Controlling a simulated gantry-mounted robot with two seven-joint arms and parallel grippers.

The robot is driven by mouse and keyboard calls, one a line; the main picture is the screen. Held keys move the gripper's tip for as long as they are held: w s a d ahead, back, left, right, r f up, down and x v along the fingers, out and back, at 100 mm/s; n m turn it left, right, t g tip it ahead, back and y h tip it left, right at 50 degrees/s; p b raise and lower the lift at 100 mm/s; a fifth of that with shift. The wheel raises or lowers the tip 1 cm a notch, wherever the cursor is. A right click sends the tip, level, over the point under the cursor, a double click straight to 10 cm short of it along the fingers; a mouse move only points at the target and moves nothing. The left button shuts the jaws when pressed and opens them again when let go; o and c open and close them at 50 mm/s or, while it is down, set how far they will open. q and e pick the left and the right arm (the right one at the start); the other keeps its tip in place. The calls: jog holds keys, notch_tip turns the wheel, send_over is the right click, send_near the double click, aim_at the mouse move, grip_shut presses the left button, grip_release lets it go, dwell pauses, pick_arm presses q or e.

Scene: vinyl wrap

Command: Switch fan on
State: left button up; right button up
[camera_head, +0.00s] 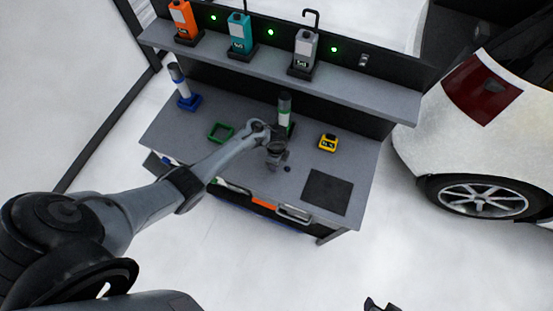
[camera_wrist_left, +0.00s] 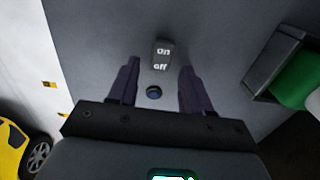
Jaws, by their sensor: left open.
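In the head view my left gripper (camera_head: 280,161) is low over the middle of the workbench (camera_head: 240,158) and hides the switch. I cannot make out a fan with certainty.
A green-and-white cylinder in a dark stand (camera_head: 285,112) is close behind the gripper. A yellow device (camera_head: 328,142), a black mat (camera_head: 327,192), a green frame (camera_head: 221,132) and a blue stand (camera_head: 186,101) lie around. A shelf (camera_head: 375,95) overhangs the back. A white car (camera_head: 490,120) stands right.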

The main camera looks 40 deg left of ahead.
pick_arm(q)
jog(key=shift+f, duration=0.4)
grip_shut()
jog(key=shift+s+a+r+h+p, duration=0.1)
jog(key=shift+a+r+h+p, duration=0.15)
jog(key=shift+h+p, duration=0.5)
jog(key=shift+a+f+t+h, duration=0.1)
jog(key=shift+a+t+h, duration=0.05)
jog(key=shift+t+h, duration=0.45)
jog(key=shift+h, duration=0.45)
grip_release()
